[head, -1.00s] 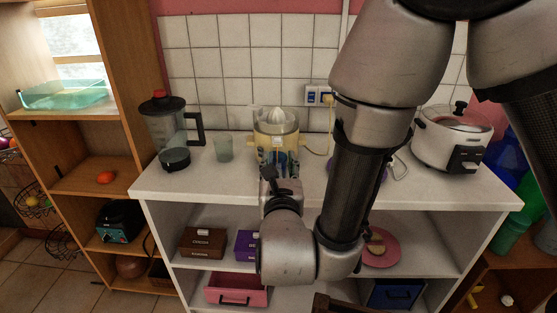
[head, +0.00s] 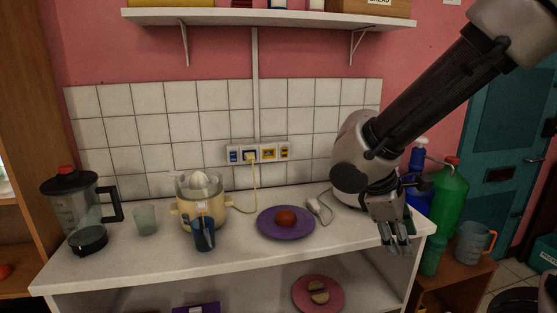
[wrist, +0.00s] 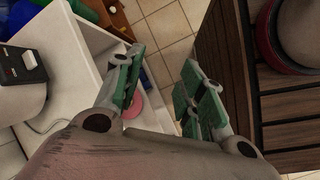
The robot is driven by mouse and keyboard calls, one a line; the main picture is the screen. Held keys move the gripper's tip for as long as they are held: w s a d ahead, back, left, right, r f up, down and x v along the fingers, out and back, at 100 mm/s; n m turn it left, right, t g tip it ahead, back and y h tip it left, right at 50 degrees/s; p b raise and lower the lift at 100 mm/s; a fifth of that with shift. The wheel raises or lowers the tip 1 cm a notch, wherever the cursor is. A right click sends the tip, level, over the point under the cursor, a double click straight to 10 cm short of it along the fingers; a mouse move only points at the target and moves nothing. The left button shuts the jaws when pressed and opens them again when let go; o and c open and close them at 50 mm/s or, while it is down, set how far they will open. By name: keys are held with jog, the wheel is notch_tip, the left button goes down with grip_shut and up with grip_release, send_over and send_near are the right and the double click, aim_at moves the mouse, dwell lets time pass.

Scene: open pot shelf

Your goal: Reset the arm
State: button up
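My gripper (head: 397,246) hangs at the right end of the white counter in the head view, fingers pointing down. In the wrist view my gripper (wrist: 162,82) has its two green-padded fingers spread apart, with nothing between them. My arm reaches in from the upper right, bent at the wrist. A dark blue mug (head: 203,234) stands on the counter in front of the yellow juicer (head: 202,197), well to the left of the gripper. The appliance behind my wrist is mostly hidden in the head view.
A purple plate (head: 265,228) holds a reddish round food (head: 286,218). A blender jug (head: 75,205) and a pale glass (head: 145,220) stand left. Green bottles (head: 450,195) are close right of my gripper. The wrist view shows a slatted wooden surface (wrist: 240,60) at right.

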jog(key=s+d+r+m+t+y, duration=0.3)
jog(key=s+d+r+m+y, duration=0.2)
jog(key=s+d+r+m, duration=0.2)
jog(key=d+r+m, duration=0.2)
jog(key=d+m, duration=0.2)
jog(key=m, duration=0.1)
jog(key=shift+s+d+r+t, duration=0.25)
jog(key=shift+d+r+t, duration=0.05)
